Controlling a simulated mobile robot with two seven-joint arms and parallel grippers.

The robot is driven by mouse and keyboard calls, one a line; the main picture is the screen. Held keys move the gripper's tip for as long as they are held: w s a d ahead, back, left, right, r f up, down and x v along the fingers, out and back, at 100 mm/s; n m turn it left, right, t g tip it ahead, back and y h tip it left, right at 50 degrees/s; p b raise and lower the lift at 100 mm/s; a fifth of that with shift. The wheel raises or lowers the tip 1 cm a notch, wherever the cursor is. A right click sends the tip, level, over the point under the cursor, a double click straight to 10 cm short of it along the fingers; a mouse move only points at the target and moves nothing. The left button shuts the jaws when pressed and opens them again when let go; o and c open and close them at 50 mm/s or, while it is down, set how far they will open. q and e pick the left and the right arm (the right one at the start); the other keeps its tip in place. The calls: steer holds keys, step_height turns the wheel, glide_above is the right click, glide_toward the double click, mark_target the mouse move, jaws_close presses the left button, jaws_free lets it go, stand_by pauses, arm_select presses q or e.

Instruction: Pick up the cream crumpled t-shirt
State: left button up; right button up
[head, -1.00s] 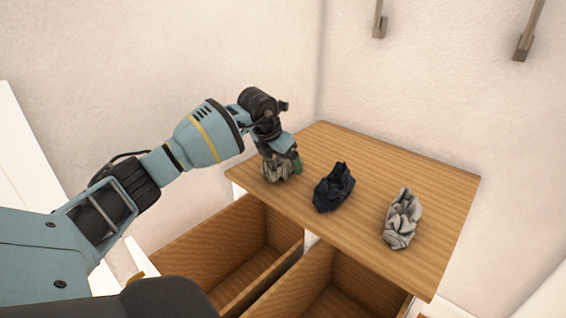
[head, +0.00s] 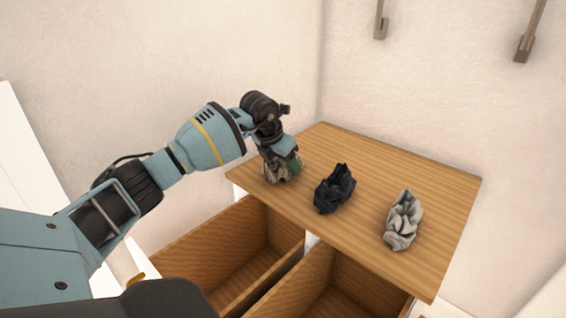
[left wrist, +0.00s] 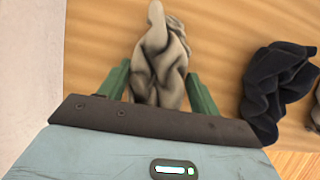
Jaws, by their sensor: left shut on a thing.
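The cream crumpled t-shirt (head: 280,174) is at the left end of the wooden top (head: 405,170), near its front edge. In the left wrist view the t-shirt (left wrist: 160,60) is a beige, folded lump between two green fingers. My left gripper (head: 283,165) points down over it and is shut on it, one finger on each side. In the left wrist view the gripper (left wrist: 158,85) has the cloth standing up past its fingertips. The cloth still appears to be at the surface. My right gripper is not in view.
A dark navy crumpled cloth (head: 333,188) lies just right of the held one, also in the left wrist view (left wrist: 275,88). A light grey crumpled cloth (head: 403,220) lies farther right. Two open wooden drawers (head: 235,255) are below the top's front edge. Wall hooks (head: 525,45) hang above.

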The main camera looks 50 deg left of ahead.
arm_select(q)
step_height(320, 180, up, 10)
steer(key=shift+r+p, duration=0.1)
steer(key=shift+p, duration=0.8)
steer(key=shift+s, duration=0.1)
